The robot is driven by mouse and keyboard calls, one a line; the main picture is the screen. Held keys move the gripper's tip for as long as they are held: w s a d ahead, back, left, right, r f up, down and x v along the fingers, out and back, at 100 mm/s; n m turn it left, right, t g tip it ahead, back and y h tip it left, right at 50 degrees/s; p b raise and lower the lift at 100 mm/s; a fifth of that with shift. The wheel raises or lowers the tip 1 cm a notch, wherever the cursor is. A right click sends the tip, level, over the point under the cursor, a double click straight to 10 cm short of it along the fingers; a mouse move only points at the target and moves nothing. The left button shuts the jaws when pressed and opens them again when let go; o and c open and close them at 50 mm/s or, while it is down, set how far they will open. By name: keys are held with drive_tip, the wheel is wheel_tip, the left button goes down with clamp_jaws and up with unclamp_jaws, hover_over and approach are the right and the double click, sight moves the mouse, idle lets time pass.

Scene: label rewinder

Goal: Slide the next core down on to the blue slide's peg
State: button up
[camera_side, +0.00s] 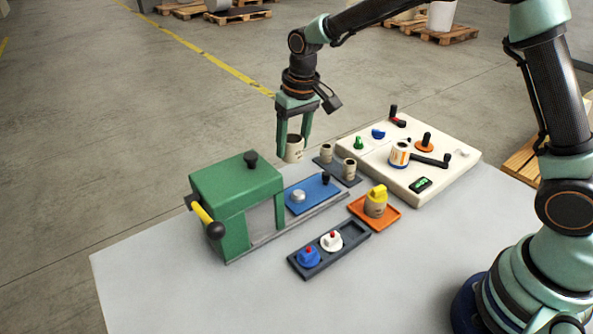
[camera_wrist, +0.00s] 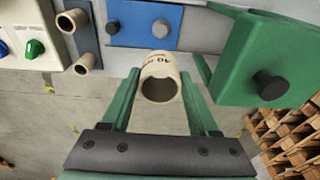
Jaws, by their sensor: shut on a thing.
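My gripper (camera_side: 294,150) is shut on a cream cardboard core (camera_side: 295,154) with dark print, holding it in the air roughly upright. The wrist view shows the core (camera_wrist: 159,82) between the two green fingers, one open end facing the camera. The blue slide (camera_side: 318,190) lies beside the green machine, with a short silver peg (camera_side: 298,196) and a black knob (camera_side: 325,178) on it. In the wrist view the blue slide (camera_wrist: 135,38) and its bare peg (camera_wrist: 160,28) lie beyond the core, apart from it.
The green machine (camera_side: 232,182) stands left of the slide. A dark rack (camera_side: 337,167) behind it holds two upright cores. An orange tray (camera_side: 392,216) bears a yellow-topped piece. A dark tray (camera_side: 339,247) holds blue and white knobs. A white control panel (camera_side: 440,172) is at right.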

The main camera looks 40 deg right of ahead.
sight(298, 192)
drive_tip(key=shift+s+a+r, duration=0.1)
drive_tip(key=shift+s+r, duration=0.15)
drive_tip(key=shift+s, duration=0.25)
drive_tip(key=shift+s+r, duration=0.2)
drive_tip(key=shift+s, duration=0.3)
drive_tip(key=shift+s+f, duration=0.1)
drive_tip(key=shift+s, duration=0.15)
drive_tip(key=shift+f, duration=5.35)
drive_tip(key=o, duration=1)
drive_tip(key=shift+s+d, duration=0.2)
drive_tip(key=shift+s, duration=0.95)
drive_tip(key=shift+s+d, duration=0.25)
drive_tip(key=shift+s, duration=0.85)
drive_tip(key=shift+s+d, duration=0.2)
drive_tip(key=shift+s, duration=0.95)
